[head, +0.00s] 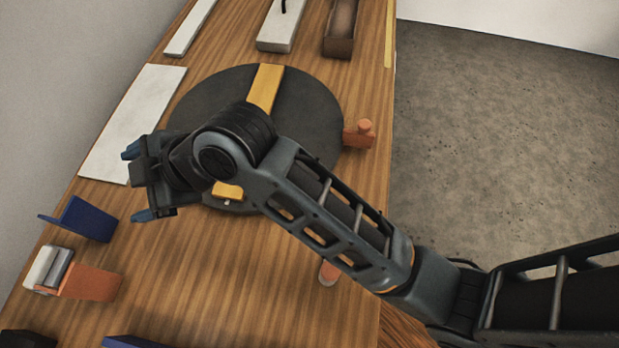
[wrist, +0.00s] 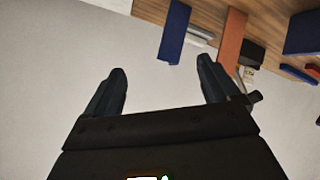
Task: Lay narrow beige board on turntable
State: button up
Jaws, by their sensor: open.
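The turntable (head: 315,120) is a dark round disc in the middle of the wooden table in the head view. A yellow strip (head: 264,88) lies across it, partly hidden by my arm; I cannot tell if it is a board or a marking. A narrow pale board (head: 190,27) lies flat at the far left and best fits the narrow beige board. My gripper (head: 142,184) is open and empty, left of the turntable and apart from that board. In the wrist view my gripper (wrist: 162,72) has only a plain pale surface between its fingers.
A wide whitish board (head: 130,122) lies left of the turntable. A pale block (head: 281,34) and a brown tray (head: 341,28) stand at the back. A blue bracket (head: 85,220) and an orange piece (head: 92,283) are front left. An orange knob (head: 359,135) is at the right.

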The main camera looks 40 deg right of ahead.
jog(key=s+d+f+m+t+h, duration=0.25)
jog(key=s+d+m, duration=0.35)
jog(key=s, duration=0.4)
jog(key=s+d+f+m+t+h, duration=0.1)
jog(key=s+d+m+t+h, duration=0.2)
jog(key=s+d+m, duration=0.35)
jog(key=s+d+r+m+h, duration=0.1)
jog(key=s+d+r, duration=0.2)
jog(key=s+d, duration=0.2)
jog(key=s+d+r+t+h, duration=0.1)
jog(key=s+d+r, duration=0.3)
jog(key=s, duration=0.8)
jog(key=shift+s+d+r+m, duration=0.15)
jog(key=shift+s+d+m, duration=0.2)
jog(key=shift+d, duration=0.45)
